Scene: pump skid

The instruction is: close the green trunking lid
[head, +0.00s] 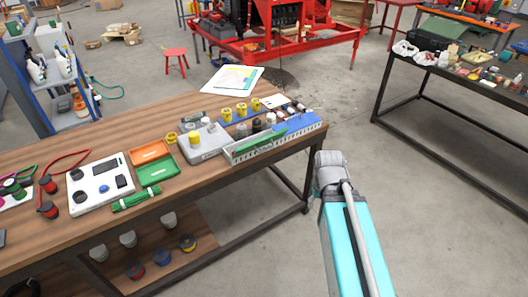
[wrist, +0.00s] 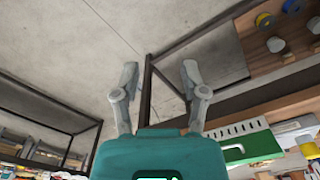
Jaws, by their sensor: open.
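The green trunking lid (head: 260,141) is a long strip that stands tilted up along the pale slotted trunking (head: 247,155) at the right end of the wooden bench. The lid appears raised, not flat on the trunking. In the wrist view the lid (wrist: 255,148) is at the lower right, beside the trunking's slotted wall (wrist: 236,130). My gripper (wrist: 159,75) is open and empty, with its two fingers apart over the floor and bench frame, away from the lid. In the head view my arm is right of the bench end; the fingers cannot be made out.
A second dark-framed table (head: 455,75) stands at right. Open floor lies between the tables.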

